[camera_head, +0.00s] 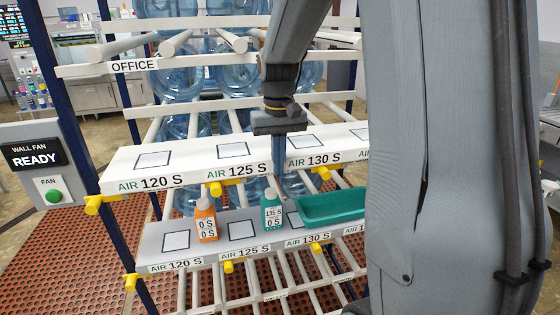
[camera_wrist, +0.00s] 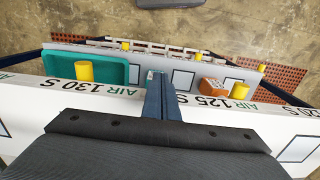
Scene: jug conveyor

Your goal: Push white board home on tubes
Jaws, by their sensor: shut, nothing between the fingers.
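The white board (camera_head: 215,165) is a long shelf panel with square outlines on top and AIR 120 S, 125 S and 130 S labels along its front edge. It lies across white tubes (camera_head: 140,135) of the rack; it also shows in the wrist view (camera_wrist: 240,118). My gripper (camera_head: 280,183) is shut and empty, pointing down at the board's front edge between the 125 S and 130 S labels. In the wrist view its closed fingers (camera_wrist: 156,80) reach past that edge. I cannot tell whether they touch the board. My arm hides the board's right end.
A grey lower board (camera_head: 215,238) holds an orange bottle (camera_head: 206,220), a teal bottle (camera_head: 271,210) and a green tray (camera_head: 335,205). Yellow pegs (camera_head: 93,204) stick out at the front edges. A fan panel (camera_head: 45,170) is at left.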

